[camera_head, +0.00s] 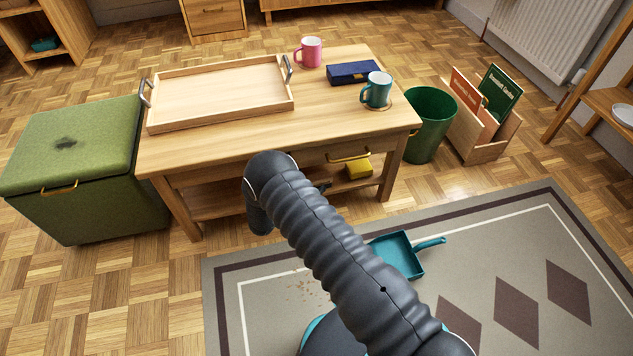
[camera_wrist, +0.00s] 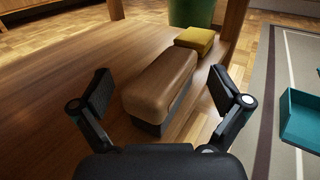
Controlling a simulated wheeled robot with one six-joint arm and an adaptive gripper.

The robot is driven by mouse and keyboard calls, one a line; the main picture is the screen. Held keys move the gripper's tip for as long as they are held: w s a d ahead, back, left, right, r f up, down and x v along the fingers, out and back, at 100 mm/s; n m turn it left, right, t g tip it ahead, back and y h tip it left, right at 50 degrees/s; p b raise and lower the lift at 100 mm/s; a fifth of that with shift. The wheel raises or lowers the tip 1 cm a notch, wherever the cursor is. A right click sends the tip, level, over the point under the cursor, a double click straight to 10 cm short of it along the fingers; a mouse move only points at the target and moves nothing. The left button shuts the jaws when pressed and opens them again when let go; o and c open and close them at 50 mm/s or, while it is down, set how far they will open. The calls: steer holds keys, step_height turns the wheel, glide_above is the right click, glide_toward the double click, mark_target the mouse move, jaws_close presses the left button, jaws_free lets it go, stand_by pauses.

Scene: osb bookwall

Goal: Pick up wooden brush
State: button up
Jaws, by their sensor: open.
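The wooden brush (camera_wrist: 162,82) lies on the table's lower shelf in the wrist view. It has a brown rounded wooden top and a dark lower part. My gripper (camera_wrist: 168,90) is open, with one finger to the left of the brush and one to the right. The brush's near end is between or just ahead of the fingertips; exact depth is hard to tell. In the head view my arm hides the brush and most of my gripper.
A yellow block (camera_wrist: 196,39) lies just beyond the brush on the lower shelf (camera_head: 215,203). The wooden table (camera_head: 330,120) is above, with a tray (camera_head: 215,128) and mugs. A teal dustpan (camera_head: 398,256) lies on the rug (camera_head: 500,250). A green bin (camera_head: 431,125) stands at right.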

steer(key=shift+w+d, duration=0.15)
steer(key=c, duration=1.8)
